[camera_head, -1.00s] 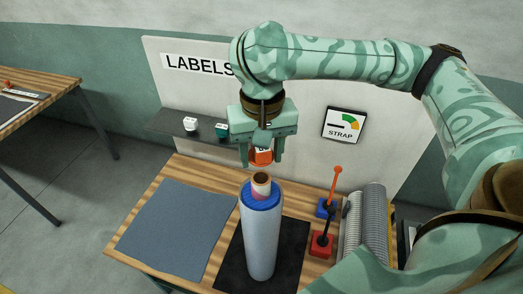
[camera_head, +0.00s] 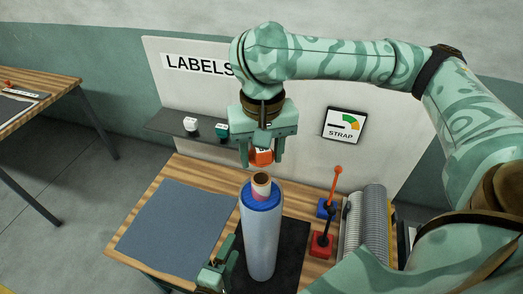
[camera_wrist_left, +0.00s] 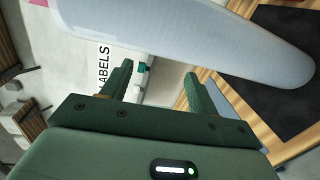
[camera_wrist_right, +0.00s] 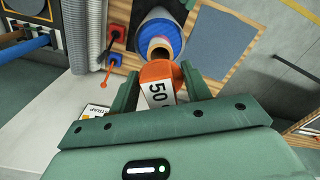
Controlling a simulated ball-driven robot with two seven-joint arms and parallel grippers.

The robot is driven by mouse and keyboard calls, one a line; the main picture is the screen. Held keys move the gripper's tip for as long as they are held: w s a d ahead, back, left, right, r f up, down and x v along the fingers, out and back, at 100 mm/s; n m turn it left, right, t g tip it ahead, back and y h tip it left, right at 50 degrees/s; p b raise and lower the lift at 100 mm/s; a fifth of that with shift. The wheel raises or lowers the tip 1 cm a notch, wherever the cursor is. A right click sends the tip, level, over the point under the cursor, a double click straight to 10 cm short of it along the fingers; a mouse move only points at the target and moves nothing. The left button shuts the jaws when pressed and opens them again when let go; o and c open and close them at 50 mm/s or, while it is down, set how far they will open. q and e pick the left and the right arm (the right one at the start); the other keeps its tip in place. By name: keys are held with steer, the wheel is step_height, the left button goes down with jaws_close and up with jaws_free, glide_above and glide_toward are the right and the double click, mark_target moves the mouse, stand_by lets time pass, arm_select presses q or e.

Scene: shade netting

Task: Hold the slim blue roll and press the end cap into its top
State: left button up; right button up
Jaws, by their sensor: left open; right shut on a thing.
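The slim blue roll (camera_head: 261,235) stands upright on a black mat, pale-wrapped with a blue top and a brown core tube sticking up. My right gripper (camera_head: 261,159) is shut on an orange end cap (camera_wrist_right: 158,86) with a white label reading 50. It holds the cap just above the core tube, apart from it in the head view. My left gripper (camera_head: 226,262) is open and empty, low on the left side of the roll. In the left wrist view the roll (camera_wrist_left: 190,35) passes beyond the open fingers, not between them.
A grey-blue mat (camera_head: 175,232) lies left on the wooden bench. A shelf (camera_head: 172,124) behind carries a white and a green piece. Red and blue blocks with a lever (camera_head: 322,243) and grey ribbed rolls (camera_head: 366,222) stand to the right. A STRAP gauge (camera_head: 343,125) is on the back panel.

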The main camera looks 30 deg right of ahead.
mark_target(258, 196)
arm_select(q)
steer(key=s+d+r+n, duration=0.1)
steer(key=r+n, duration=0.1)
steer(key=r, duration=0.1)
steer(key=s+d+r+n+h, duration=0.1)
steer(key=r+n, duration=0.1)
steer(key=n, duration=0.1)
steer(key=s+d+r+n+t+h, duration=0.1)
steer(key=r+n, duration=0.1)
steer(key=r, duration=0.1)
steer(key=shift+s+d+r, duration=0.1)
steer(key=shift+d+r, duration=0.25)
steer(key=shift+d, duration=0.05)
steer(key=shift+w+d+r+n+t, duration=0.35)
steer(key=shift+w+d+r+n, duration=0.65)
steer(key=shift+n, duration=0.75)
steer(key=shift+w+d+r+n+t, duration=0.3)
steer(key=shift+w+d+r+n, duration=0.7)
steer(key=shift+n, duration=0.7)
steer(key=shift+w+d+r+n+t, duration=0.35)
steer(key=shift+w+d+r+n, duration=0.7)
steer(key=shift+n, duration=0.7)
steer(key=shift+s+d+f, duration=0.1)
steer(key=shift+s+f, duration=0.05)
steer(key=shift+f, duration=0.1)
steer(key=c, duration=1.3)
steer(key=shift+h, duration=0.3)
